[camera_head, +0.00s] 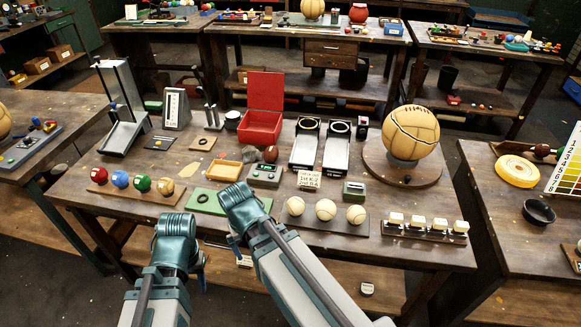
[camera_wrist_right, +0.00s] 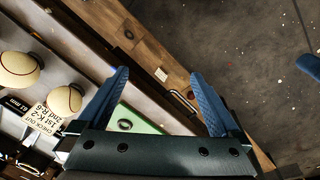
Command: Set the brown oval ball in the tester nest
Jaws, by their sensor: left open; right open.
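The brown oval ball (camera_head: 271,154) lies on the middle of the workbench, behind a small grey box with a display (camera_head: 264,174). I cannot tell for sure which fixture is the tester nest; two black-and-white stands with rings on top (camera_head: 321,148) stand to the right of the ball. My left gripper (camera_head: 201,270) hangs near the bench's front edge, open and empty, apart from the ball. My right gripper (camera_head: 234,243) is partly hidden by its own arm in the head view. In the right wrist view it (camera_wrist_right: 160,98) is open with nothing between its fingers.
A green mat with a dark ring (camera_head: 203,199), a rack of coloured balls (camera_head: 137,193) and a rack of pale balls (camera_head: 326,222) line the front. An open red box (camera_head: 260,128) stands behind; a large ball (camera_head: 411,132) sits at right.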

